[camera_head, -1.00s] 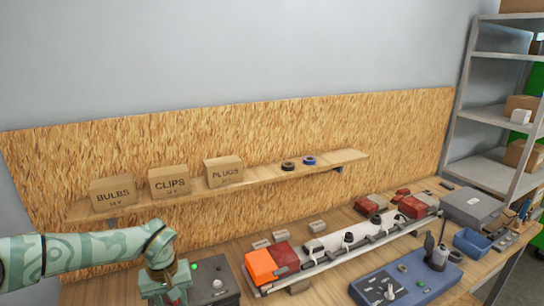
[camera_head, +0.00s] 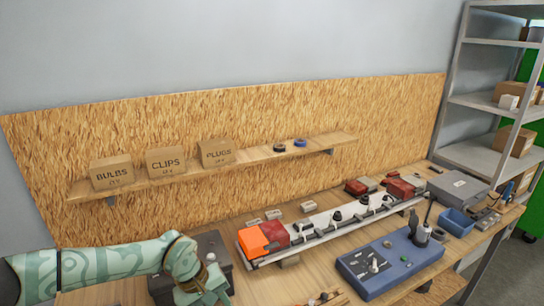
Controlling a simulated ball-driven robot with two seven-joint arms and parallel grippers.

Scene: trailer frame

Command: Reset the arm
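My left arm comes in from the lower left. Its gripper (camera_head: 205,292) is at the bottom edge, in front of a dark box with a knob (camera_head: 211,257), and partly covers that box. The fingertips are cut off or too unclear to show whether they are open or shut. My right gripper is not in view.
A pale trailer frame bar with red and orange lamps (camera_head: 262,238) lies across the bench. A blue control panel (camera_head: 390,262) stands in front of it. A blue bin (camera_head: 456,222) and a grey case (camera_head: 458,187) are at right. Cardboard boxes (camera_head: 166,161) stand on the wall shelf.

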